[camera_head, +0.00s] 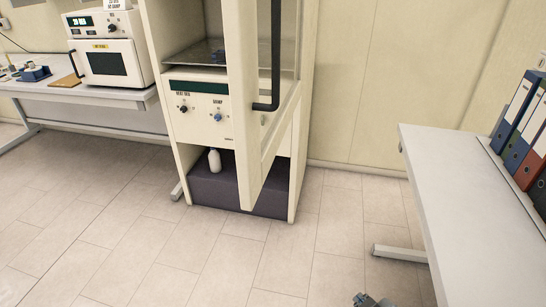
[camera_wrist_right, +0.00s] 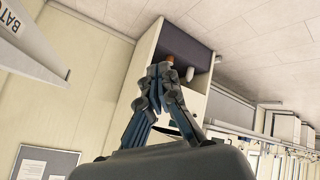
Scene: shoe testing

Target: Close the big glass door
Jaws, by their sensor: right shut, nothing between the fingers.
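The big glass door (camera_head: 242,85) of the tall cream cabinet (camera_head: 205,128) stands open in the head view, swung out toward me with its edge facing me. Its long black handle (camera_head: 276,50) is on the right-hand side of the door. My right gripper (camera_head: 370,301) just shows at the bottom edge, well in front of the cabinet and apart from the door. In the wrist view its fingers (camera_wrist_right: 165,70) are together and hold nothing. They point toward the cabinet's lower part. My left gripper is not in view.
A white bottle (camera_head: 214,161) stands in the cabinet's dark lower bay. A white table (camera_head: 465,215) with binders (camera_head: 520,125) is at the right. A bench (camera_head: 110,95) with an oven-like device (camera_head: 108,62) is at the left. The tiled floor before the cabinet is clear.

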